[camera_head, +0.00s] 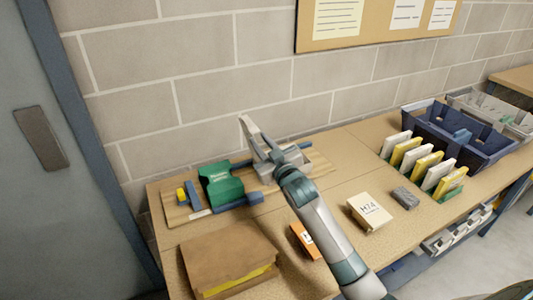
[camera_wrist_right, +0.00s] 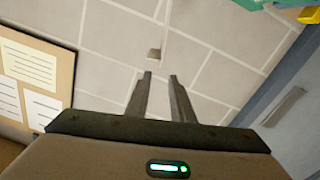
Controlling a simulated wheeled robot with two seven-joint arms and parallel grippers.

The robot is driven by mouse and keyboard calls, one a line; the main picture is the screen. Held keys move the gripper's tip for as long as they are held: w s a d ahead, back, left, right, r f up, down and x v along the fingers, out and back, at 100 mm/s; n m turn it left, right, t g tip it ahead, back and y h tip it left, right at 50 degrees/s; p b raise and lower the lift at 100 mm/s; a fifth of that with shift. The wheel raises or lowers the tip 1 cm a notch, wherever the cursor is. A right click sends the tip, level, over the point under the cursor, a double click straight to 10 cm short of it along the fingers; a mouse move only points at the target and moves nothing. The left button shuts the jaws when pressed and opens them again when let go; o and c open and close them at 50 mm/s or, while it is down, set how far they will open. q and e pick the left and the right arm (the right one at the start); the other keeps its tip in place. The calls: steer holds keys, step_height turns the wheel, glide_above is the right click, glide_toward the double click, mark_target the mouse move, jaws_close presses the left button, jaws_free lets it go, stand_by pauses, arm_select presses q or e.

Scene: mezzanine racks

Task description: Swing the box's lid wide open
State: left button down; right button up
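A brown box (camera_head: 222,252) sits at the front left of the workbench. Its brown top lies down over it, with a yellow strip showing along the lower front edge. My right gripper (camera_head: 250,135) is behind the box and to its right, near the wall, apart from the box. The box cannot be seen in the wrist view. My left gripper is in neither view.
A green device (camera_head: 222,185) stands on a wooden board behind the box. An orange box (camera_head: 304,241), a cream carton (camera_head: 369,212) and a grey block (camera_head: 405,198) lie to the right. Upright cards (camera_head: 425,165) and a dark blue bin (camera_head: 455,150) stand farther right.

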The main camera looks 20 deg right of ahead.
steer(key=shift+s+b, duration=0.35)
steer(key=shift+s, duration=1.7)
steer(key=shift+f, duration=0.1)
